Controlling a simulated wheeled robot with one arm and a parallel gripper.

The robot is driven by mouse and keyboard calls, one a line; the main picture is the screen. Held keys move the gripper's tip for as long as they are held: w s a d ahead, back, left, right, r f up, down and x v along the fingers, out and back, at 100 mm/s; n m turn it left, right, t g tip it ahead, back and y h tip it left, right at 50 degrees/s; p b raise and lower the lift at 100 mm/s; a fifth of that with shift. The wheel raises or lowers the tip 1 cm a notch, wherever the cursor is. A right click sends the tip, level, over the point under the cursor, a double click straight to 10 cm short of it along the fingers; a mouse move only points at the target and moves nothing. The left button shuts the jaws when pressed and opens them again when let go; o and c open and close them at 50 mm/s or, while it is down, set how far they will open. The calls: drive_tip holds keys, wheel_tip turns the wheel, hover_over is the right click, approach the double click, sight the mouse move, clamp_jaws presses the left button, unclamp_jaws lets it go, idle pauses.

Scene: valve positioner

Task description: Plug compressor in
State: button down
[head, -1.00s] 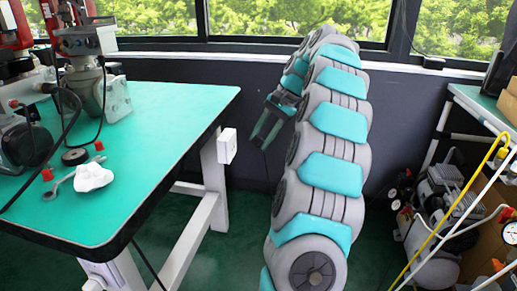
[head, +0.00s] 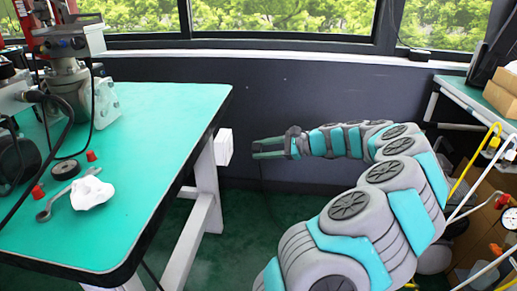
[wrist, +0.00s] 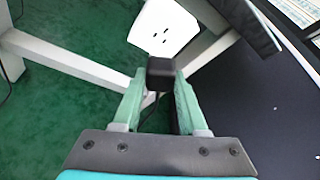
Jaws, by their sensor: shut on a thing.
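My gripper (head: 268,149) is shut on a black plug (wrist: 161,75), which shows between the green fingertips in the wrist view. A white outlet box (wrist: 165,29) with dark socket holes is just ahead of the plug, with a gap between them. In the head view the outlet box (head: 224,147) is on the table leg, left of my gripper. A dark cable (head: 262,188) hangs below my gripper. The compressor (head: 462,232) is at the right, mostly hidden behind my arm.
The green-topped table (head: 150,120) stands at the left, with a wrench (head: 50,205), a white cloth (head: 91,193) and valve equipment (head: 70,90) on it. White table legs (head: 208,185) are close to my gripper. A dark wall (head: 300,95) is behind.

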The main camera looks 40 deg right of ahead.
sight(230, 149)
drive_tip(key=shift+w+a+b, duration=0.35)
drive_tip(key=shift+w+a, duration=1.35)
drive_tip(key=shift+w, duration=0.3)
drive_tip(key=shift+w+a+p, duration=0.15)
drive_tip(key=shift+p, duration=0.6)
idle(0.6)
drive_tip(key=shift+w+a, duration=0.4)
drive_tip(key=shift+w, duration=0.1)
idle(0.6)
drive_tip(key=shift+c, duration=1.9)
unclamp_jaws()
drive_tip(key=v, duration=0.7)
drive_tip(key=shift+s+d, duration=0.15)
drive_tip(key=shift+s, duration=0.2)
drive_tip(key=shift+r, duration=0.15)
